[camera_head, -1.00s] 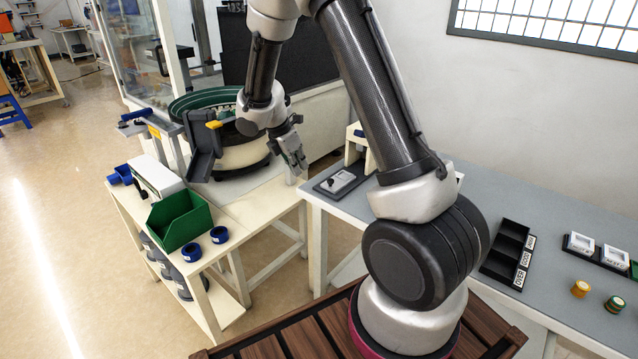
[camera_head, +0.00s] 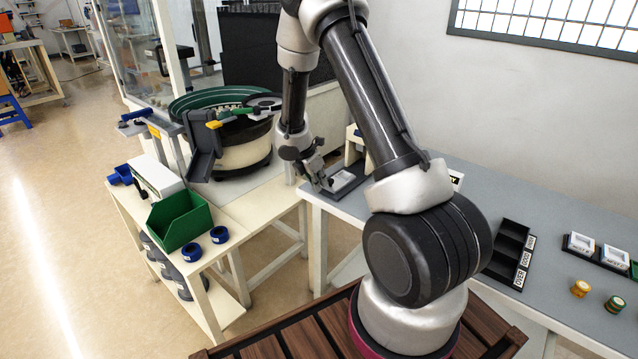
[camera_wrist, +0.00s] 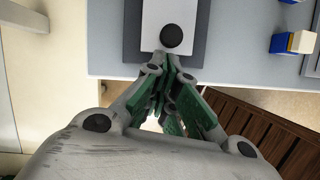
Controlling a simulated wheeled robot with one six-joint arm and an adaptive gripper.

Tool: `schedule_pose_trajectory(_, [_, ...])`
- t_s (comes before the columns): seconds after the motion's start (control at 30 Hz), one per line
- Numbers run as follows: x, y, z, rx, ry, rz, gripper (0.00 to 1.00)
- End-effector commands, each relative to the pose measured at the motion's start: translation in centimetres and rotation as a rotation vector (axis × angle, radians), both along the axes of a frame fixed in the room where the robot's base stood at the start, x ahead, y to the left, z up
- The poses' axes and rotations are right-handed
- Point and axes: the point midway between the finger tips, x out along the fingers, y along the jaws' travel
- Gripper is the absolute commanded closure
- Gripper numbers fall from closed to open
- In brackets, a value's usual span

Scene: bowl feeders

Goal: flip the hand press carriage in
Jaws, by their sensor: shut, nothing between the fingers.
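The hand press carriage (camera_wrist: 160,20) is a white plate with a round black knob (camera_wrist: 172,37) in the wrist view. It sits on a dark grey base (camera_wrist: 133,45) on the grey bench. In the head view the carriage (camera_head: 343,180) lies in front of the cream press frame (camera_head: 355,146), partly hidden by my gripper. My gripper (camera_head: 327,186) is shut and empty, pointing down at the carriage's left end. In the wrist view my fingertips (camera_wrist: 170,64) are together just below the knob. I cannot tell whether they touch it.
A bowl feeder (camera_head: 241,155) stands left of my arm on a cream table. A green bin (camera_head: 178,222) and blue rings (camera_head: 219,235) are at that table's front. A black tray (camera_head: 505,258) lies right on the grey bench. A gap separates the two tables.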

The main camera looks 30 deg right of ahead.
Motion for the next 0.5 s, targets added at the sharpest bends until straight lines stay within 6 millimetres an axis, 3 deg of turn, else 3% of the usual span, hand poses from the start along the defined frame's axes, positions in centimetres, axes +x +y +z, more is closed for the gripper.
schedule_pose_trajectory(0.33, [0.1, -0.3, 0.0, 0.0, 0.0, -0.001, 1.0])
schedule_pose_trajectory(0.5, [1.2, -3.2, 0.0, -0.001, -0.003, -0.006, 1.0])
